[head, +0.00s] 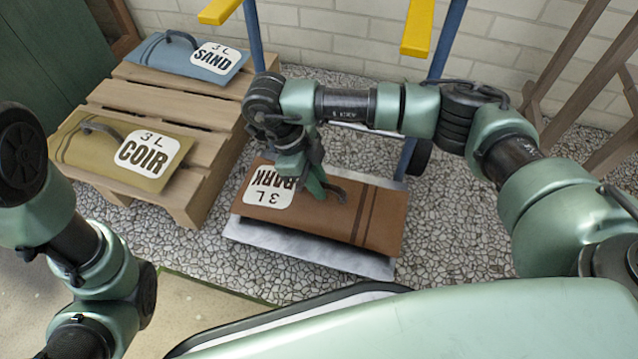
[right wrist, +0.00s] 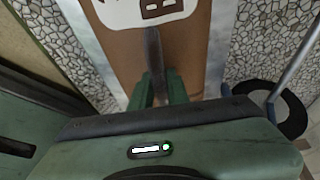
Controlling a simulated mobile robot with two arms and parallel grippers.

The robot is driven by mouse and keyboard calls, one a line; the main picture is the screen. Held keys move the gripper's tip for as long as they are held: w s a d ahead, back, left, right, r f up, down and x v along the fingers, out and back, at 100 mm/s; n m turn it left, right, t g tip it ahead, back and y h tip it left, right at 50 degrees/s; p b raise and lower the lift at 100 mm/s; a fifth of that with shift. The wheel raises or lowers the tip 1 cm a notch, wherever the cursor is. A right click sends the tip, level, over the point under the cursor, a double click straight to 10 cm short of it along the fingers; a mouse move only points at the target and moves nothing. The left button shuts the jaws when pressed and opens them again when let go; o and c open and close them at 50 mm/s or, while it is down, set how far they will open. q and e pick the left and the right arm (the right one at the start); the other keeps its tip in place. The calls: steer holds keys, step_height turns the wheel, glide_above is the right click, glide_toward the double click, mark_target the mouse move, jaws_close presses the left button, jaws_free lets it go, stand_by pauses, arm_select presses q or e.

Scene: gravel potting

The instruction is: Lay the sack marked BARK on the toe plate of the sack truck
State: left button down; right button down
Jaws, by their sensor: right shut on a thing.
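The brown sack marked BARK (head: 370,215) is flat over the grey metal toe plate (head: 300,252) of the sack truck, its label upside down to me. Plate edges show at the front and back right; I cannot tell whether the sack's full weight rests there. My right gripper (head: 325,188) points down and is shut on the sack's dark handle. In the right wrist view, the fingers (right wrist: 163,90) close around the handle (right wrist: 154,55), above the brown sack (right wrist: 120,55). My left arm is at the left edge of the head view; its gripper is not in view.
A wooden pallet (head: 170,105) on the left bears a blue SAND sack (head: 165,58) and an olive COIR sack (head: 90,150). The truck's blue uprights (head: 447,40) with yellow handles (head: 417,25) rise behind. Pebbled ground (head: 460,225) is clear at right.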

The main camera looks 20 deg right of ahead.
steer(key=c, duration=1.4)
jaws_free()
steer(key=shift+o, duration=0.2)
steer(key=p+v, duration=0.5)
steer(key=v, duration=0.2)
steer(key=shift+a+r+p, duration=0.15)
steer(key=shift+r+p, duration=0.15)
steer(key=shift+r, duration=0.05)
steer(key=shift+f, duration=0.1)
